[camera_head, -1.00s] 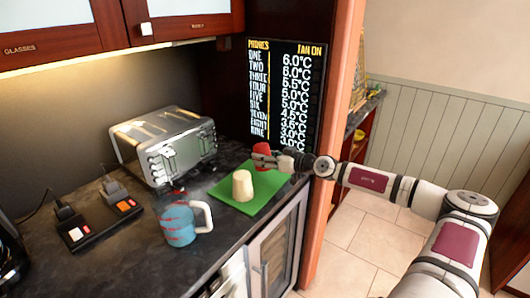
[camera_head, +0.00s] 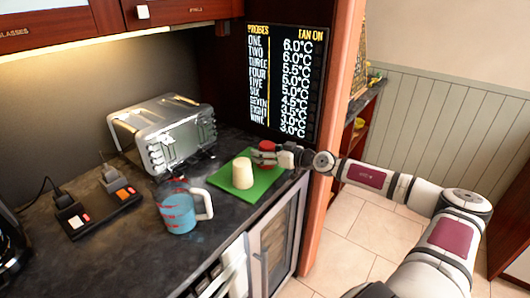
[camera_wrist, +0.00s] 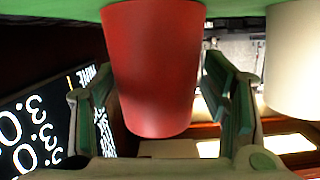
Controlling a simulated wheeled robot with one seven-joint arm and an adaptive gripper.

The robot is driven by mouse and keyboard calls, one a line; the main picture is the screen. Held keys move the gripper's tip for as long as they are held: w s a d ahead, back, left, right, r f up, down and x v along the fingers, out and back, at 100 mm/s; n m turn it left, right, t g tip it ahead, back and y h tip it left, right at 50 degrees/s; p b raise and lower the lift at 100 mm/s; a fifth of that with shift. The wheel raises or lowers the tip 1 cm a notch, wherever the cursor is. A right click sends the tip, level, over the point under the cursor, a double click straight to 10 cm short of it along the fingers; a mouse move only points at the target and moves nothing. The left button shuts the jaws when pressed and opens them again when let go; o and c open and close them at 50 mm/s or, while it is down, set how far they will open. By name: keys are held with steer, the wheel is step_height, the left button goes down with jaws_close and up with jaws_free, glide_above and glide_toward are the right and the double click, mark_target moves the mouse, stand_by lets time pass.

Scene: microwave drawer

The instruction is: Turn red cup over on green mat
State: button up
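The red cup (camera_head: 267,147) is at the back right of the green mat (camera_head: 217,180), with its wide end toward the mat and its narrow end up. In the wrist view the red cup (camera_wrist: 155,70) fills the middle, with the green mat (camera_wrist: 60,10) along the picture's top edge. Its wide end meets or nearly meets the mat; I cannot tell if it bears on it. My gripper (camera_head: 266,157) reaches in from the right, one finger on each side of the cup. The fingertips lie close against its sides, so it appears shut on the cup.
A cream cup (camera_head: 243,173) stands narrow end up on the mat, left of the red cup. A blue mug (camera_head: 177,212), a toaster (camera_head: 165,135) and a black switch box (camera_head: 95,212) are further left. A display board (camera_head: 285,85) stands close behind.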

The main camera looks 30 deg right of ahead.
steer(key=v, duration=1.2)
steer(key=shift+a, duration=0.1)
